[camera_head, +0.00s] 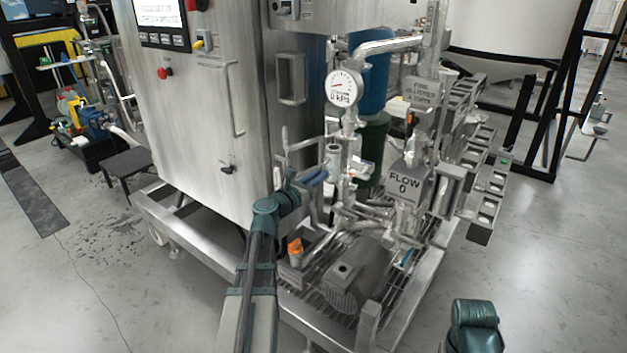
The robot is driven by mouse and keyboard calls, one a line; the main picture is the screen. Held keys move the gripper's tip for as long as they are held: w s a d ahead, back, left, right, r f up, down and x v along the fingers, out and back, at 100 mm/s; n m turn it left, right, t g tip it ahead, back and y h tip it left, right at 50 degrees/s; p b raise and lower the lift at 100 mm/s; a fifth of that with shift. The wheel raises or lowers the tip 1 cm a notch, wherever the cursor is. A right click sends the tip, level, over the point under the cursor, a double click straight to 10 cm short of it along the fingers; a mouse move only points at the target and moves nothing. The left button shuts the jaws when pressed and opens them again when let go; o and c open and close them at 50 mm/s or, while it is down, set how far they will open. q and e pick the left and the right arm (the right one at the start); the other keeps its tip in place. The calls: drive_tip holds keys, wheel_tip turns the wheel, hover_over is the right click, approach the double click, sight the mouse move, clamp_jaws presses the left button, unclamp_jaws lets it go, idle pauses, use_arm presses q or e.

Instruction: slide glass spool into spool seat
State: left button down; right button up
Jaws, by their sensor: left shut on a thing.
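My left arm comes up from the bottom middle, and its gripper (318,176) is at the front of the pipework, right of the steel cabinet. It is shut on a small, pale, upright cylinder that looks like the glass spool (333,156). The cylinder is hard to tell from the metal pipes behind it. It is below and slightly left of the round pressure gauge (342,88). I cannot make out the spool seat clearly among the pipe fittings, nor whether the spool touches it. My right arm shows only a teal joint at the bottom right; its gripper is out of view.
The steel cabinet (205,110) stands close on the left. A flow meter (405,184) and grey valve boxes (492,178) are on the right. A grey motor (357,275) sits low on the skid frame (197,252). The floor (540,260) at right is clear.

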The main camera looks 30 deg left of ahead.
sight(328, 168)
use_arm(q)
drive_tip(key=shift+w, duration=0.6)
drive_tip(key=shift+w+d, duration=0.15)
drive_tip(key=shift+w, duration=1.4)
drive_tip(key=shift+w+d, duration=0.1)
drive_tip(key=shift+w, duration=1.45)
idle(0.8)
drive_tip(key=c, duration=0.8)
unclamp_jaws()
drive_tip(key=shift+o, duration=0.2)
drive_tip(key=shift+s, duration=0.1)
drive_tip(key=s+a, duration=0.1)
drive_tip(key=s, duration=1.2)
drive_tip(key=shift+s, duration=0.35)
